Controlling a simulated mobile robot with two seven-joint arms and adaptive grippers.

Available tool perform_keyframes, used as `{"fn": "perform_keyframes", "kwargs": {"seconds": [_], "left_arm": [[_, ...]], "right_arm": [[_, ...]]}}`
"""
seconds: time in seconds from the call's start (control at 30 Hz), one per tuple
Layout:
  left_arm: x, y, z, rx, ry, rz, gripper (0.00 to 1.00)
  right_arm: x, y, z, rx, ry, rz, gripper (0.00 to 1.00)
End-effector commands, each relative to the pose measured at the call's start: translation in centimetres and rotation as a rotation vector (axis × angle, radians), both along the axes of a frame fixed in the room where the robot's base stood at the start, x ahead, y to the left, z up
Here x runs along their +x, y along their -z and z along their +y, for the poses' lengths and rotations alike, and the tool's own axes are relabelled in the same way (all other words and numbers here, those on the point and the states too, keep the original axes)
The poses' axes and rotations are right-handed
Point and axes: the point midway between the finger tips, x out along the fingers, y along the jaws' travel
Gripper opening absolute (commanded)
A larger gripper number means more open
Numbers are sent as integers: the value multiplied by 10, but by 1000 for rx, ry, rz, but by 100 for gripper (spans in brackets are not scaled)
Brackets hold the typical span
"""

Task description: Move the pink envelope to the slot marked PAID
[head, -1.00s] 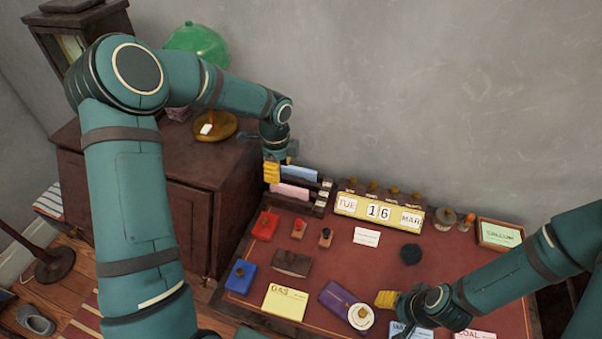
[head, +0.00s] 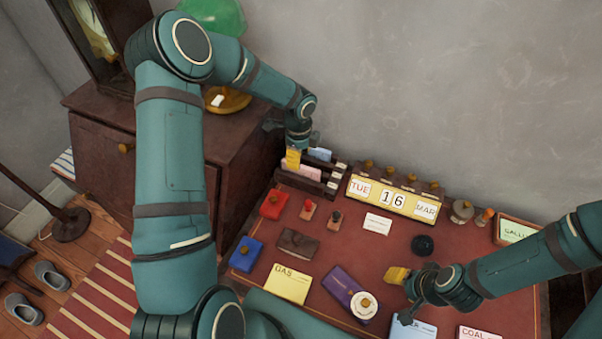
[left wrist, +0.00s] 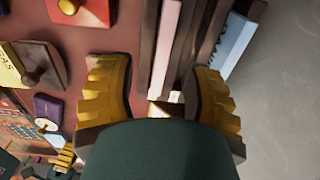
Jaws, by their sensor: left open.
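The pink envelope (head: 301,173) stands upright in a dark wooden letter rack (head: 313,186) at the back left of the desk. A light blue envelope (head: 320,154) stands behind it in the rack. Small pale labels show at the rack's right end, but I cannot read which says PAID. My left gripper (head: 293,160) is at the rack's left end, open, with yellow fingertips. In the left wrist view its fingers (left wrist: 160,88) lie on either side of the rack, with the pink envelope (left wrist: 168,40) between their lines; contact is unclear. My right gripper (head: 397,276) is low over the desk's front right.
A yellow calendar (head: 392,196) with knobs stands right of the rack. Red (head: 273,204) and blue (head: 246,253) blocks, stamps, a yellow GAS card (head: 288,284) and a purple item (head: 345,290) lie on the desk. A cabinet (head: 100,150) stands at left.

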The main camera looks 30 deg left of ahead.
Motion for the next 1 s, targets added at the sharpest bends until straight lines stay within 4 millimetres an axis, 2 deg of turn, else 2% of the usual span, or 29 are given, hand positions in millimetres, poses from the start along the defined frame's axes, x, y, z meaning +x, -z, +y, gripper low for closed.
{"fn": "perform_keyframes", "kwargs": {"seconds": [0.4, 0.63, 0.67, 0.8, 0.83, 1.0], "left_arm": [[3, 49, -5, 1, 0, 2, 50], [3, 51, -5, 0, 0, 0, 50], [3, 51, -5, 0, 0, 0, 53], [3, 51, -5, 0, 0, 1, 4], [3, 51, -5, 0, 0, 1, 0], [3, 51, -5, 0, 0, 1, 0]], "right_arm": [[-2, 7, 0, 1, -4, 5, 52], [-2, 7, 1, 1, -4, 5, 52], [-2, 7, 1, 1, -4, 5, 52], [-2, 7, 0, 1, -4, 5, 52], [-2, 7, 0, 1, -4, 5, 52], [-2, 7, 0, 1, -4, 5, 52]]}}
